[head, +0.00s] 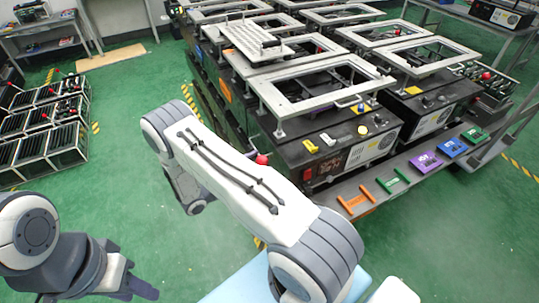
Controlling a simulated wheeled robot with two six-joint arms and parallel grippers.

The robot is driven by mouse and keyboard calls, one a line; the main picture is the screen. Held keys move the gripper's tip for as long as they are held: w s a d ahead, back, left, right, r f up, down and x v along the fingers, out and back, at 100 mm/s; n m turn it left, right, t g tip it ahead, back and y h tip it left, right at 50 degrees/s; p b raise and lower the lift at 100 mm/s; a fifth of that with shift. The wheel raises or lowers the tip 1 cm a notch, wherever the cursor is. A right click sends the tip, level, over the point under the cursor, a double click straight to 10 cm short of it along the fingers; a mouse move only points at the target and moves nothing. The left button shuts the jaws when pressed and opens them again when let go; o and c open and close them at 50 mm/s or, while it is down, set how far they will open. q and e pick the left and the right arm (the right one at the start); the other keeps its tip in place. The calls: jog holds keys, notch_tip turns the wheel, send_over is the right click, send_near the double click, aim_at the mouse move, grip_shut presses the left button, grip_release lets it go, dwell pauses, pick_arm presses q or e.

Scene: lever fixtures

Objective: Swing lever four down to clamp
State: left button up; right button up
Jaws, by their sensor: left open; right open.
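Several dark fixtures with grey metal frames on top stand in rows; the nearest fixture (345,140) is right of centre. A red ball knob (262,160) shows just above my white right arm, which hides what is below it. Another red knob (485,76) is at the far right. I see no number on any lever, so I cannot tell which is lever four or how it stands. My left gripper (134,268) is open and empty at the bottom left, far from the fixtures. My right gripper is hidden behind its own arm.
Coloured trays, including orange (356,202), purple (426,161) and blue (453,147), lie along the ledge before the fixtures. Black racks (45,130) stand on the floor at left. The green floor (120,120) between racks and fixtures is clear.

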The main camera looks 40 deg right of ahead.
jog(key=d, duration=0.5)
jog(key=shift+s+p, duration=0.1)
jog(key=shift+p, duration=0.3)
grip_shut()
